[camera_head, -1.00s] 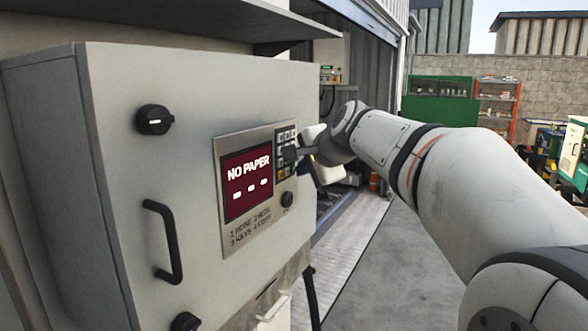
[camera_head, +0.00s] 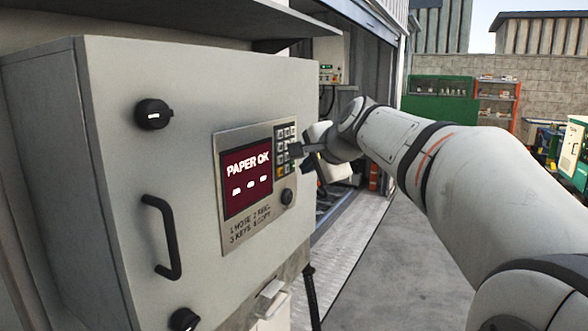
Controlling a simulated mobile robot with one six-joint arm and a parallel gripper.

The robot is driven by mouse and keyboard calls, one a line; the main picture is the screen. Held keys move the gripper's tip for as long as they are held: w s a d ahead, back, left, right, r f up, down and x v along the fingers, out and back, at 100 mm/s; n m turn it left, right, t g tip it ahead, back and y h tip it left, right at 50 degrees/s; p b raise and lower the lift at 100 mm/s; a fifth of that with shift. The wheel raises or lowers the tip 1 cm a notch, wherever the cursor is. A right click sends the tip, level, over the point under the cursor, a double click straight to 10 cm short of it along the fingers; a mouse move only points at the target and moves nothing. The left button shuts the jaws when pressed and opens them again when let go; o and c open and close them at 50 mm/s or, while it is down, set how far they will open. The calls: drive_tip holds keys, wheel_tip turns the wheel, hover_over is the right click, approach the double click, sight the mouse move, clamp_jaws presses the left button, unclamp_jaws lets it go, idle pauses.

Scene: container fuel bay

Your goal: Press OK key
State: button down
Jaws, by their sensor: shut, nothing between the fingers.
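A grey cabinet (camera_head: 105,150) carries a metal panel with a dark red screen (camera_head: 246,198) that reads "PAPER OK". A small keypad (camera_head: 281,146) sits to the right of the screen, with dark and pale keys and a yellowish one low at its left. The key labels are too small to read, so I cannot tell which is the OK key. My gripper (camera_head: 294,150) is shut and empty, with its dark fingertips at the keypad's right edge. I cannot tell whether they touch a key. The fingers hide part of the right key column.
A round black knob (camera_head: 287,197) sits below the keypad. The cabinet door has a black handle (camera_head: 163,237) and a rotary latch (camera_head: 154,114). A grey shelf (camera_head: 200,20) juts out above. Open concrete floor lies right of the cabinet.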

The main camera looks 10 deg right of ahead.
drive_tip(key=shift+s+d+b, duration=0.55)
drive_tip(key=shift+s+d, duration=0.2)
drive_tip(key=shift+d, duration=0.3)
drive_tip(key=shift+s+d+b, duration=0.5)
drive_tip(key=shift+s+d, duration=0.25)
drive_tip(key=shift+d, duration=0.25)
drive_tip(key=s+d+b, duration=0.2)
drive_tip(key=s+d, duration=0.2)
drive_tip(key=d, duration=0.1)
drive_tip(key=shift+d, duration=0.3)
